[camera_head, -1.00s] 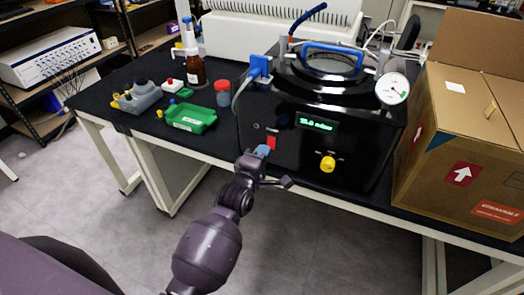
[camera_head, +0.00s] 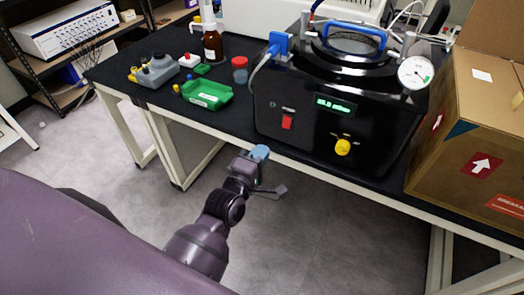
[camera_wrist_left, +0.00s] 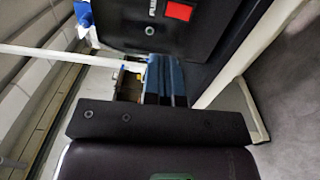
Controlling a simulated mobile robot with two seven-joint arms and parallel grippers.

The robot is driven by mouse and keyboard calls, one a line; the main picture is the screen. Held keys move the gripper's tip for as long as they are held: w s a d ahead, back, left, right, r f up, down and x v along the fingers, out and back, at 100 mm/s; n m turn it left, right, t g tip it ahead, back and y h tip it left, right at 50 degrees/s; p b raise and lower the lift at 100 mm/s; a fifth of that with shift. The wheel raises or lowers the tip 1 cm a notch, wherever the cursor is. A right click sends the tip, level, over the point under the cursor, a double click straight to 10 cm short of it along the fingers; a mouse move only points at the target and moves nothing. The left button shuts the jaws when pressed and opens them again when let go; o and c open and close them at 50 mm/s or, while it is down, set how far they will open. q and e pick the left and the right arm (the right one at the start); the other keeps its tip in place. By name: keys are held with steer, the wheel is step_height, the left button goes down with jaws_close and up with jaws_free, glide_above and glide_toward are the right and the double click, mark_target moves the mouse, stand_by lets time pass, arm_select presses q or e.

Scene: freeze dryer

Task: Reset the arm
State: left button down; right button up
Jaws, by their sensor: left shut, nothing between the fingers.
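My left arm reaches up from the bottom of the head view. Its gripper (camera_head: 260,154) has blue fingertips, is shut and empty, and is in front of the bench edge, apart from the freeze dryer. In the left wrist view the blue fingers (camera_wrist_left: 165,80) are together with nothing between them. The black freeze dryer (camera_head: 375,135) stands on the bench with a lit green display, a red switch (camera_head: 287,122) and a yellow knob (camera_head: 343,147). The switch also shows in the left wrist view (camera_wrist_left: 179,11). My right gripper is not in view.
The black bench (camera_head: 240,122) holds a green tray (camera_head: 207,94), a brown bottle (camera_head: 213,46), a red-capped jar (camera_head: 240,72) and a grey holder (camera_head: 158,70). A cardboard box (camera_head: 470,125) stands right of the dryer. Grey floor is clear below the bench edge.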

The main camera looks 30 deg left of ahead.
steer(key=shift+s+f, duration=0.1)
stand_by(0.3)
arm_select(q)
steer(key=s+a+f+m+g, duration=0.3)
steer(key=s+f+m, duration=0.5)
steer(key=m, duration=0.1)
steer(key=s+a+f+m+g, duration=0.3)
steer(key=s+f+m+g, duration=0.1)
steer(key=s+f+m, duration=0.4)
steer(key=shift+s+a+m+y, duration=0.35)
steer(key=shift+s+m+y, duration=0.05)
steer(key=shift+s+m, duration=0.4)
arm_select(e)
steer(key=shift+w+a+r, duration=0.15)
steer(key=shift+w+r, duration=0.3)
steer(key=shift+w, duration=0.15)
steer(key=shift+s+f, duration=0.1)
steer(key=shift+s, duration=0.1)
